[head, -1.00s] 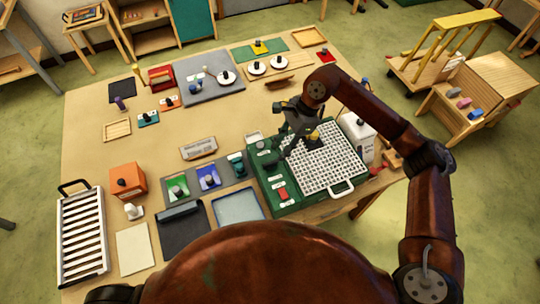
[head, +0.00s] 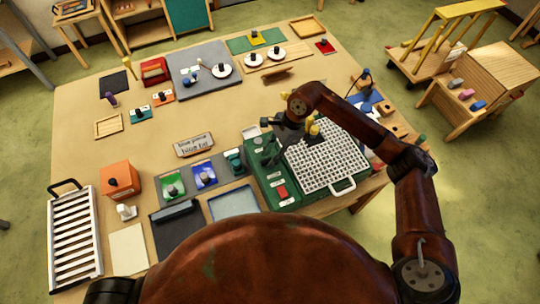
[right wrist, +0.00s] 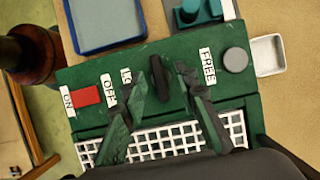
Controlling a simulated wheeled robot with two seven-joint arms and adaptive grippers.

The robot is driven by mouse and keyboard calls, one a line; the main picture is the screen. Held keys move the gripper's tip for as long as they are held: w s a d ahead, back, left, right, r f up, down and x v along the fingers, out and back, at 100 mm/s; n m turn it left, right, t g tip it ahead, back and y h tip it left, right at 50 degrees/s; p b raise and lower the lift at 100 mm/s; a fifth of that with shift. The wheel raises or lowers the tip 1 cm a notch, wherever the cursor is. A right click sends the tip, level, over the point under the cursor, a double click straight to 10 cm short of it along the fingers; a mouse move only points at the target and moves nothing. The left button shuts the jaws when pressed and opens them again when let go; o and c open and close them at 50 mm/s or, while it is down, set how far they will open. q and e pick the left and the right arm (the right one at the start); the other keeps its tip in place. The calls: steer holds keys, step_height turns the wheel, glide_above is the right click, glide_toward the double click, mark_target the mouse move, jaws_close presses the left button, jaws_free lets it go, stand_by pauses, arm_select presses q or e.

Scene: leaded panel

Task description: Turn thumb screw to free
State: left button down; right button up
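A green machine (head: 290,199) with a white grid on top stands at the table's front right. In the right wrist view its panel (right wrist: 85,125) carries ON, OFF, a partly hidden "LO" label and FREE. A dark upright thumb screw (right wrist: 158,75) sits between the "LO" and FREE labels. My right gripper (right wrist: 163,88) is open, with one finger on each side of the thumb screw. Contact cannot be told. In the head view my right gripper (head: 277,150) is low over the machine's back left part and hides the screw. My left gripper is not in view.
A red switch (right wrist: 86,95), a grey round knob (right wrist: 235,60) and a small white dish (right wrist: 267,55) are near the screw. A blue-rimmed tray (right wrist: 105,22) lies beside the machine. In the head view, a white rack (head: 75,240) stands at the front left.

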steer(key=shift+f, duration=0.2)
jaws_close()
stand_by(0.4)
